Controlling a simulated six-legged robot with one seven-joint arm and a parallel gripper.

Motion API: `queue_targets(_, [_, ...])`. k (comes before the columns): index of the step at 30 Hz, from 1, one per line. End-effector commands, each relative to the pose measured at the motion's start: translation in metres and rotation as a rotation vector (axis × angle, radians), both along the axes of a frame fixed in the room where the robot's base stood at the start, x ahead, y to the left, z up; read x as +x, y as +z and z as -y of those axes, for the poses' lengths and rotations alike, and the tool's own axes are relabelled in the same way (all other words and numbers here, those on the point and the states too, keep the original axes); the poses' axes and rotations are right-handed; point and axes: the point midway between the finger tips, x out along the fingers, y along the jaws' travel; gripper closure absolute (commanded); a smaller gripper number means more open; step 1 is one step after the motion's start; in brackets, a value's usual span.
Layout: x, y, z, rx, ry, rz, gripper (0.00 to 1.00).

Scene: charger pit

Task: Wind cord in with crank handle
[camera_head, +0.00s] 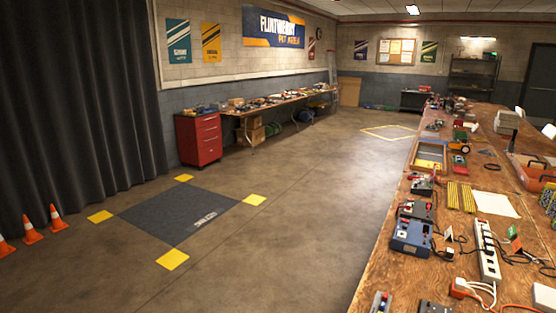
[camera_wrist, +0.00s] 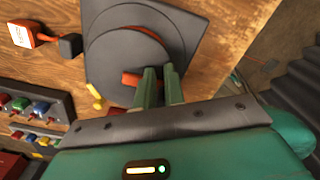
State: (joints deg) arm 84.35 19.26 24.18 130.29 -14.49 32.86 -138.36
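In the wrist view a dark round disc (camera_wrist: 110,62) sits on a dark square base on the wooden bench. A curved orange part (camera_wrist: 125,34) lies along the disc's upper side. A short orange piece (camera_wrist: 130,79), which looks like the crank handle, sticks out beside my fingers. My gripper (camera_wrist: 161,72) has its two green fingers close together over the disc, with a narrow gap. The left finger hides the end of the orange piece, so I cannot tell whether they grip it. I cannot make out the cord. The head view does not show my gripper.
A white-and-orange tag-like item (camera_wrist: 22,35) and a rack of coloured parts (camera_wrist: 35,112) lie left of the disc. In the head view the long bench (camera_head: 384,245) is cluttered, with a power strip (camera_head: 487,250). The floor left of it is open, with a dark mat (camera_head: 180,213).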

Motion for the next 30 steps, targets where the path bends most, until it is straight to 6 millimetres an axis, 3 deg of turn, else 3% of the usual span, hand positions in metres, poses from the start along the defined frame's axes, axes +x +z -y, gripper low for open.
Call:
queue_targets(6, [0.004,0.007,-0.001,-0.002,0.005,0.005,0.76])
queue_targets(10, [0.003,0.017,0.000,-0.003,0.004,0.003,0.26])
queue_targets(11, [0.003,0.019,0.000,-0.003,0.003,0.003,0.18])
queue_targets(30, [0.001,0.065,0.000,-0.002,0.002,0.000,0.18])
